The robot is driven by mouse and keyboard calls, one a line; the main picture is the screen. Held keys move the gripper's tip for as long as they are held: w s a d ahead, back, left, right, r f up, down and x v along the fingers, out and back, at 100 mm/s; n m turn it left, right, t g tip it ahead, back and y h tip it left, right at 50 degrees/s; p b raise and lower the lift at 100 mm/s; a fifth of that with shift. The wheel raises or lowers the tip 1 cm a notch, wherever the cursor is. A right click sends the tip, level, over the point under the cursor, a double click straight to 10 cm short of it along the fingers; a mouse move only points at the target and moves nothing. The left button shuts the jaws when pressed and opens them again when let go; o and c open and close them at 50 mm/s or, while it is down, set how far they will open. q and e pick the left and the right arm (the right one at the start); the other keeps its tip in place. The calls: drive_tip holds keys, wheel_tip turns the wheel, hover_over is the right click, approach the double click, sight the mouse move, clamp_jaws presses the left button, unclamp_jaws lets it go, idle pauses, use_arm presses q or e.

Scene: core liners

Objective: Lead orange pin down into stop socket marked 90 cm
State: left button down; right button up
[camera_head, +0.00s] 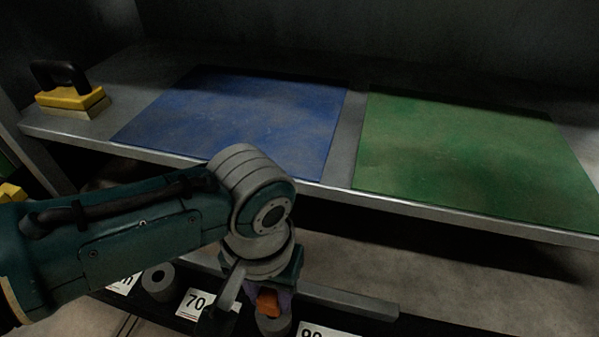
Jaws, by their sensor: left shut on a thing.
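My left gripper (256,296) reaches down from the left arm over the front strip and is shut on the orange pin (268,302). Only a small orange part of the pin shows between the fingers. A grey round socket (273,325) lies just below the pin in the picture; I cannot tell whether the pin touches or enters it. The label 90 (318,331) is right of this socket, cut by the bottom edge. The label 70 (196,300) is to its left, partly behind the gripper. My right gripper is not in view.
Another grey socket (159,281) stands left of the 70 label. Behind is a metal shelf (349,135) with a blue mat (245,110) and a green mat (470,150). A yellow block with a black handle (72,97) stands at its left end.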

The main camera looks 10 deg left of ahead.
use_arm(q)
drive_tip(key=shift+c, duration=2.2)
unclamp_jaws()
wheel_tip(320, 180, up, 10)
drive_tip(key=p, duration=0.9)
